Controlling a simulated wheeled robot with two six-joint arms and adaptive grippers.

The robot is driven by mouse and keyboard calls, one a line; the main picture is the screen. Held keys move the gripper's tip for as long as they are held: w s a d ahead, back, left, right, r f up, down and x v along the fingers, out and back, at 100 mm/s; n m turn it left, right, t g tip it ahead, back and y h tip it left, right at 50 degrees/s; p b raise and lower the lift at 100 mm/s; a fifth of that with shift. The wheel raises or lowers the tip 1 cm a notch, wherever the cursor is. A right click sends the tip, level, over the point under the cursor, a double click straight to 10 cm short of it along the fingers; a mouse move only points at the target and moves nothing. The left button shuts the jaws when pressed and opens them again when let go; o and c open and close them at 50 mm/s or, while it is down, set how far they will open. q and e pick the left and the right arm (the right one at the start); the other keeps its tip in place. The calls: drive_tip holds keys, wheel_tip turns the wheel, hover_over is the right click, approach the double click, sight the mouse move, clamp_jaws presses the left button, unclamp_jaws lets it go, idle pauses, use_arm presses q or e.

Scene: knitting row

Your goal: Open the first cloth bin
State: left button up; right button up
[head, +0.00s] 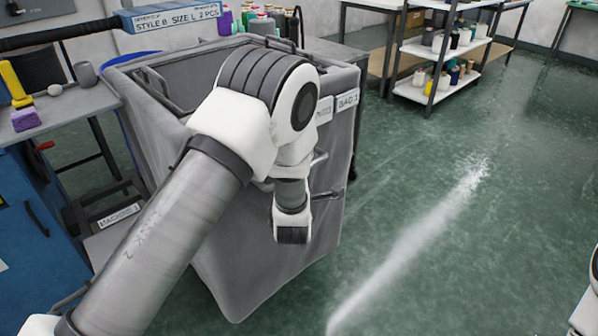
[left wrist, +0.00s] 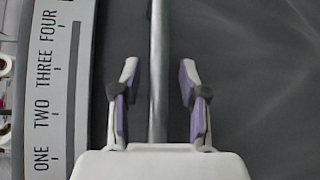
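The grey cloth bin (head: 260,270) stands on the floor in the head view, with white labels (head: 346,100) on its upper front. A metal bar handle (head: 320,159) shows on its front, partly behind my left arm. In the left wrist view the bar (left wrist: 158,35) runs lengthwise between the two fingers of my left gripper (left wrist: 158,65). The fingers are open, with a gap on each side of the bar. My left gripper's fingers cannot be made out in the head view. My right gripper is not in view; only a piece of my right arm shows at the right edge.
A grey table (head: 62,112) with a purple block (head: 26,119) and a blue cabinet (head: 35,245) are at left. A white shelf unit (head: 450,68) stands at the back. The green floor (head: 480,240) right of the bin is clear. A numbered strip (left wrist: 48,90) lies beside the bar.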

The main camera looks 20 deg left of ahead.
use_arm(q)
drive_tip(key=v, duration=0.7)
drive_tip(key=shift+s, duration=0.25)
drive_tip(key=shift+d, duration=0.1)
